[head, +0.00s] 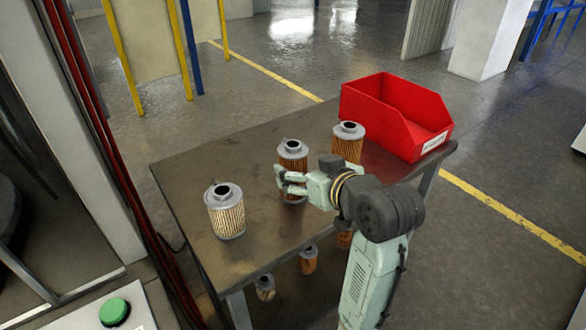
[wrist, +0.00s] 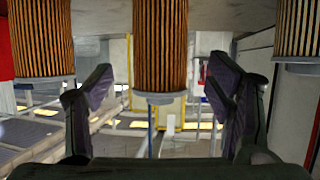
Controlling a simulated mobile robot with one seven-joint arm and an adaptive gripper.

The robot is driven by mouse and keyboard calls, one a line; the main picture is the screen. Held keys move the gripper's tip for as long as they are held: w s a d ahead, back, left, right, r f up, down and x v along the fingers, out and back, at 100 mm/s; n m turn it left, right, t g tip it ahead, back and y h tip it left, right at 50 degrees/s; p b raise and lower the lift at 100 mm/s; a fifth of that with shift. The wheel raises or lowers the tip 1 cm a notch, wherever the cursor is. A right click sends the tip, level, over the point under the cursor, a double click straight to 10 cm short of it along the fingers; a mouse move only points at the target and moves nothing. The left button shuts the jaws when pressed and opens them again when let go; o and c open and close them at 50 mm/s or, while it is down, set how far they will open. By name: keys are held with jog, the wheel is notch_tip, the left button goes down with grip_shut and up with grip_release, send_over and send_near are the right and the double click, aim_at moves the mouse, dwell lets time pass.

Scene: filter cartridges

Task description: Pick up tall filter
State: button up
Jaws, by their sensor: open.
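Three pleated filters with grey metal caps stand upright on the table. The middle orange-brown filter (head: 292,153) looks taller than the others. In the wrist view, which appears upside down, this filter (wrist: 160,45) shows between the two spread fingers of my gripper (wrist: 159,88), with gaps on both sides. A wider orange-brown filter (head: 348,143) stands behind, also at left in the wrist view (wrist: 40,40). A pale wide filter (head: 226,214) stands at the left, also at right in the wrist view (wrist: 298,30).
A red open bin (head: 375,110) stands at the table's back right corner. The dark table (head: 185,165) has free room at its back left. Smaller-looking filters (head: 265,288) show below the tabletop. A green button (head: 114,311) is at the lower left.

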jog(key=p+x, duration=0.1)
jog(key=x, duration=0.4)
jog(key=shift+w+a, duration=0.2)
jog(key=shift+w, duration=0.1)
jog(key=shift+c, duration=0.3)
jog(key=c, duration=1.3)
jog(key=shift+o, duration=0.2)
